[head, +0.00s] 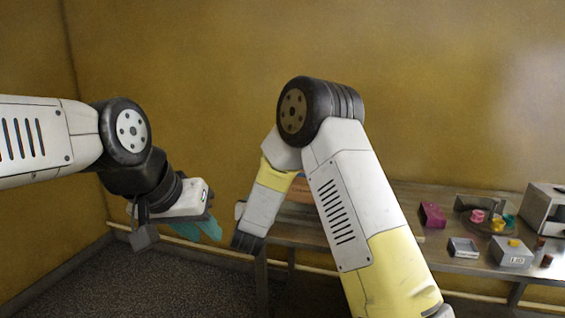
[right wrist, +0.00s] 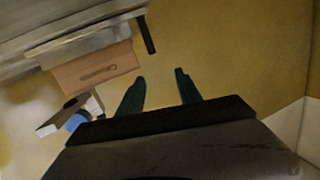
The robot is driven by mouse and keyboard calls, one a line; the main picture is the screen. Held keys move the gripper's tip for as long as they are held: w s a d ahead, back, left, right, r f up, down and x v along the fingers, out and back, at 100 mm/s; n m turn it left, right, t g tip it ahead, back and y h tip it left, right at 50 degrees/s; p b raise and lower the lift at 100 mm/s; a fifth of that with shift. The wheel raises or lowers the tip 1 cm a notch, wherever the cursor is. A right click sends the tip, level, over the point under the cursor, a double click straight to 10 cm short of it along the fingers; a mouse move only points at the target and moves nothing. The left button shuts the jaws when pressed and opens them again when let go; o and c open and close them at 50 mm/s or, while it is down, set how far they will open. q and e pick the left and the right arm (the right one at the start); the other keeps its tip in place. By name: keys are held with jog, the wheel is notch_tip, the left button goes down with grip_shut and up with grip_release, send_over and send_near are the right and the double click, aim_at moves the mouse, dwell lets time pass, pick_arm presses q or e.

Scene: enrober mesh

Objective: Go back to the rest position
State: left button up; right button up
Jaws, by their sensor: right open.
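My left gripper (head: 197,231) has teal fingers and hangs over the dark floor, left of the table. The fingers lie close together in this view, so their gap cannot be judged. My right arm bends down in the middle of the head view, and its fingers are hidden there. In the right wrist view my right gripper (right wrist: 160,75) shows two dark green fingers, apart, with only yellow wall between them.
A metal table (head: 450,263) stands at the right. It bears a magenta box (head: 433,215), a grey open tray (head: 463,247), a clear tray of coloured pieces, a grey LID box (head: 512,254) and a white machine (head: 546,208). A brown box (right wrist: 97,69) shows in the right wrist view.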

jog(key=s+d+r+n+g+y, duration=0.1)
jog(key=s+d+r+g+y, duration=0.1)
jog(key=s+d+r, duration=0.35)
jog(key=s+d+r+n+g+y, duration=0.1)
jog(key=s+d+r+g+y, duration=0.15)
jog(key=r, duration=0.55)
jog(key=s+d+g, duration=0.2)
jog(key=s+d, duration=0.2)
jog(key=s, duration=0.5)
jog(key=s+d+g+h, duration=0.1)
jog(key=s+d, duration=0.4)
jog(key=s, duration=0.5)
jog(key=s+d+g+h, duration=0.1)
jog(key=s+d+g, duration=0.2)
jog(key=s, duration=0.6)
jog(key=shift+s+d, duration=0.2)
jog(key=shift+d, duration=0.7)
